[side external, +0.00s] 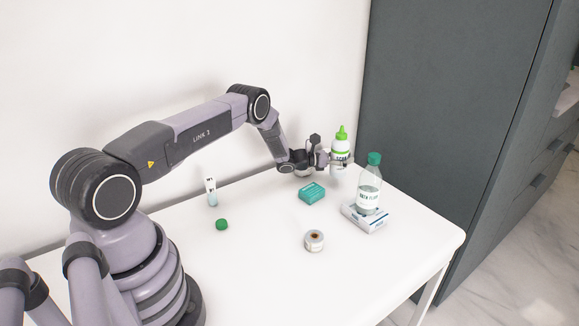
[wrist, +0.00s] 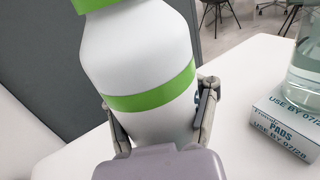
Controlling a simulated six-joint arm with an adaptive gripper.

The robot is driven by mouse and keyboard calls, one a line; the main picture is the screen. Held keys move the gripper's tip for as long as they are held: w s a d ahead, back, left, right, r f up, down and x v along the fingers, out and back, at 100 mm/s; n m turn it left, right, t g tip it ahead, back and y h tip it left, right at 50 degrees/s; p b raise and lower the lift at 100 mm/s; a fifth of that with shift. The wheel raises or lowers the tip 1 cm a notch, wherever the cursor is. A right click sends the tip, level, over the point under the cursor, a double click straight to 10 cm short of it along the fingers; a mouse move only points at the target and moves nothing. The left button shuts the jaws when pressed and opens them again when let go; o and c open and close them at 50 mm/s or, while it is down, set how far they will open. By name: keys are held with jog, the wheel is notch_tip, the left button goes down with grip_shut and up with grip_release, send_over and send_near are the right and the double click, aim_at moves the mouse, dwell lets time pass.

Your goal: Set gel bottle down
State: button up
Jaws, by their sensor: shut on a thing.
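The gel bottle (side external: 340,148) is white with a green cap and a green band. It is upright in the side external view, at the far end of the white table. In the wrist view the bottle (wrist: 150,65) fills the middle, between both fingers. My gripper (side external: 338,162) is shut on its lower body; the fingers (wrist: 160,120) press on either side in the wrist view. The bottle's base is hidden, so I cannot tell whether it touches the table (side external: 260,270).
A clear bottle with a green cap (side external: 369,190) stands on a pads box (side external: 365,218), right of my gripper. A teal box (side external: 312,193), a small round jar (side external: 314,241), a green cap (side external: 221,224) and a small white-labelled vial (side external: 211,190) are nearby. A dark cabinet (side external: 450,100) stands behind.

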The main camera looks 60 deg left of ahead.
jog(key=shift+w+f, duration=0.35)
jog(key=shift+w+a+f, duration=0.1)
jog(key=shift+w+f, duration=0.05)
jog(key=shift+f, duration=0.75)
jog(key=shift+w+f, duration=0.1)
jog(key=shift+f, duration=0.8)
jog(key=shift+f, duration=0.1)
jog(key=o, duration=1.4)
jog(key=shift+o, duration=0.2)
